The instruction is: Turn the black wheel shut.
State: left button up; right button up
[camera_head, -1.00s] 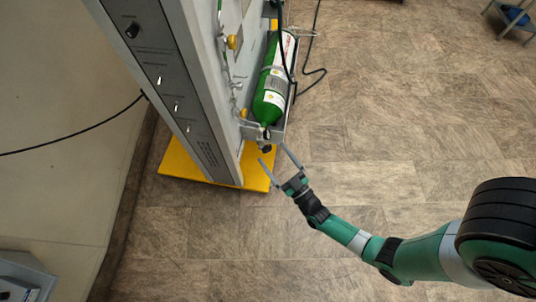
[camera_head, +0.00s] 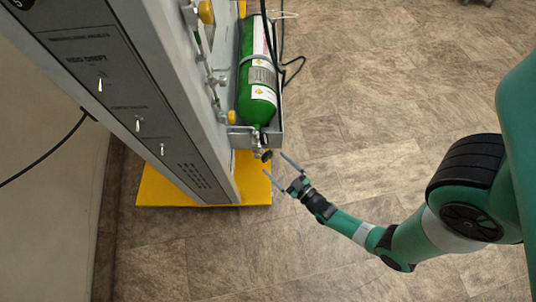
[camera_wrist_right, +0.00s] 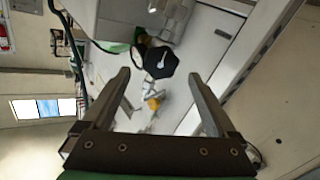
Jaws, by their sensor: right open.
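The black wheel (camera_head: 266,155) sits at the bottom end of the green oxygen cylinder (camera_head: 258,85), on its valve. In the right wrist view the wheel (camera_wrist_right: 161,62) is a dark, many-sided knob with a pale mark at its centre. My right gripper (camera_head: 275,163) is open and empty, just short of the wheel. In the right wrist view the wheel shows between the two spread fingertips (camera_wrist_right: 160,76), beyond them. I see no contact. My left gripper is out of view.
The cylinder rests in a grey bracket on the side of a tall grey panel (camera_head: 150,110) with switches. A yellow base (camera_head: 170,192) lies under the panel. Black hoses run beside the cylinder. The tiled floor (camera_head: 350,100) on the right is clear.

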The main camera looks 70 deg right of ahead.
aim_at(268, 158)
jog(key=shift+f+b+x, duration=0.25)
jog(key=shift+b+x, duration=0.1)
jog(key=shift+x, duration=1.75)
jog(key=shift+s+r, duration=0.1)
jog(key=shift+s, duration=0.1)
jog(key=shift+a, duration=0.1)
jog(key=shift+c, duration=1.2)
jog(key=c, duration=1.1)
